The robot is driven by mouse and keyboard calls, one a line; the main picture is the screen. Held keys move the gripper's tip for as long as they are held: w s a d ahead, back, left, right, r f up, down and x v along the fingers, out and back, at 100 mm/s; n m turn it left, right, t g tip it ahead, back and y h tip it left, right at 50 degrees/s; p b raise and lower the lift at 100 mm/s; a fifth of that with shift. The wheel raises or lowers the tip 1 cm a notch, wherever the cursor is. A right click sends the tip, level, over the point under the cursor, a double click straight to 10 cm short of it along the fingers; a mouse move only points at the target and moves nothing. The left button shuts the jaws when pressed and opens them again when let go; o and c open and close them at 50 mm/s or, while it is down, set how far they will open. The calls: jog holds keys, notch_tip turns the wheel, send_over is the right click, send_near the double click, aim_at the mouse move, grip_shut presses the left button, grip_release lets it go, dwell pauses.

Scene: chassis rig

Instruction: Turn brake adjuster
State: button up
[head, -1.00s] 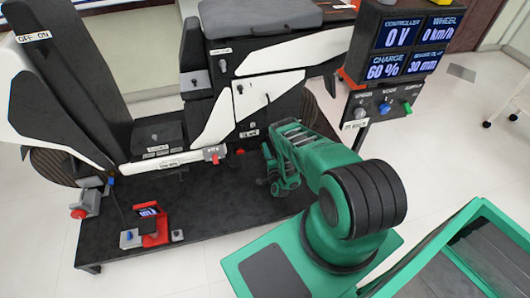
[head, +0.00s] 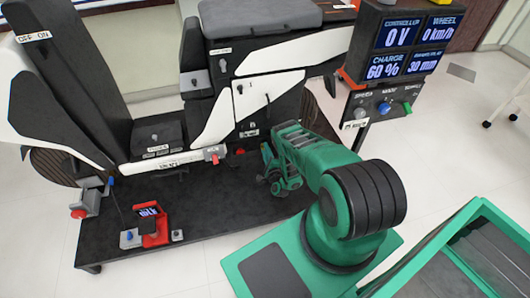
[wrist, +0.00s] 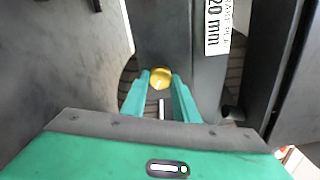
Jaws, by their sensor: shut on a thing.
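The brake adjuster appears as a round yellow knob (wrist: 160,78) in the wrist view, beside a dark upright panel. My gripper (wrist: 161,80) has its two green fingers on either side of the knob and is shut on it. In the head view my gripper end (head: 280,180) is low against the chassis, below the white side panel, and the knob is hidden there. A label (wrist: 217,25) by the knob reads "20 mm". The display (head: 408,45) at the upper right shows a line reading 30 mm.
The dark upright panel (wrist: 190,45) stands close beside the fingers, and another dark part is at the right. A red stand with a small screen (head: 152,225) is on the black platform (head: 210,215). The platform between that stand and my gripper is clear.

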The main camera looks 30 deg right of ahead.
jog(key=shift+s+f, duration=0.15)
jog(key=shift+f, duration=0.05)
jog(key=o, duration=1.1)
jog(key=shift+c, duration=0.2)
jog(key=v, duration=1)
jog(key=shift+s+a, duration=0.15)
jog(key=shift+s, duration=0.15)
jog(key=shift+s, duration=0.1)
